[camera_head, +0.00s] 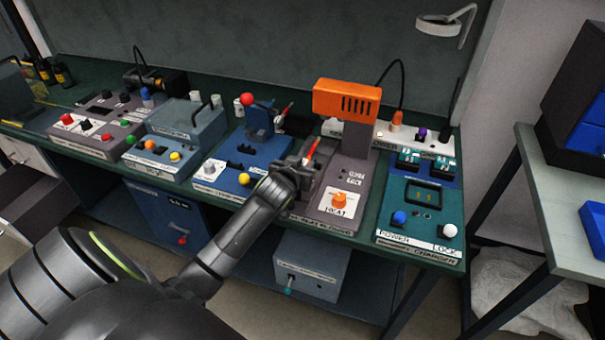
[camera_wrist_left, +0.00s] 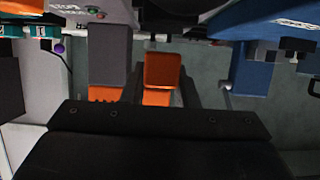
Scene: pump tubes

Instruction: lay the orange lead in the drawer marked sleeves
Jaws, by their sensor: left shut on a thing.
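My left gripper (camera_head: 303,168) is above the bench at the front of the grey heat station. It is shut on an orange piece, the orange lead (camera_wrist_left: 163,70), which shows between the fingers in the left wrist view. In the head view a thin orange-red end of the lead (camera_head: 311,150) sticks up from the jaws. Two drawer units hang under the bench: a blue one (camera_head: 160,208) with a red handle and a grey one (camera_head: 325,262) with a teal handle. Their labels are too small to read, so I cannot tell which is marked sleeves. My right gripper is not in view.
The heat station's orange head (camera_head: 347,100) stands close to the right of my gripper. A blue unit with a red ball (camera_head: 247,99) is to its left. A teal panel (camera_head: 420,215) is at the bench's right end. A side table (camera_head: 545,170) stands further right.

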